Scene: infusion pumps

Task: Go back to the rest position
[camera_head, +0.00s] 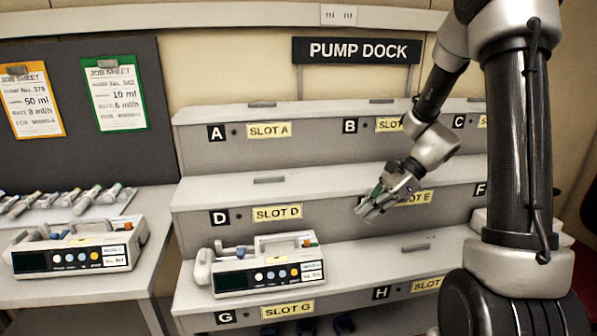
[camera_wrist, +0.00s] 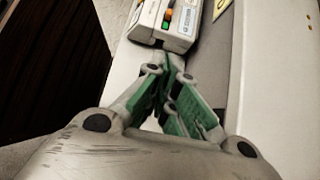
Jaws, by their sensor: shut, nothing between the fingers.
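My gripper (camera_head: 370,208) is in front of the dock's middle tier, near the SLOT E label (camera_head: 416,197). It is shut and empty, with its green-padded fingertips together in the wrist view (camera_wrist: 168,72). An infusion pump (camera_head: 262,267) stands on the lower tier above the SLOT G label, to the left of my gripper. In the wrist view the end of a pump (camera_wrist: 172,20) with orange and green buttons shows just beyond the fingertips. I cannot tell from that view how far apart they are.
The stepped pump dock (camera_head: 330,178) has a PUMP DOCK sign (camera_head: 357,50) above it. A second pump (camera_head: 75,250) and several syringes (camera_head: 75,197) lie on the left table (camera_head: 90,292). Two job sheets (camera_head: 32,102) (camera_head: 115,94) hang on the dark board.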

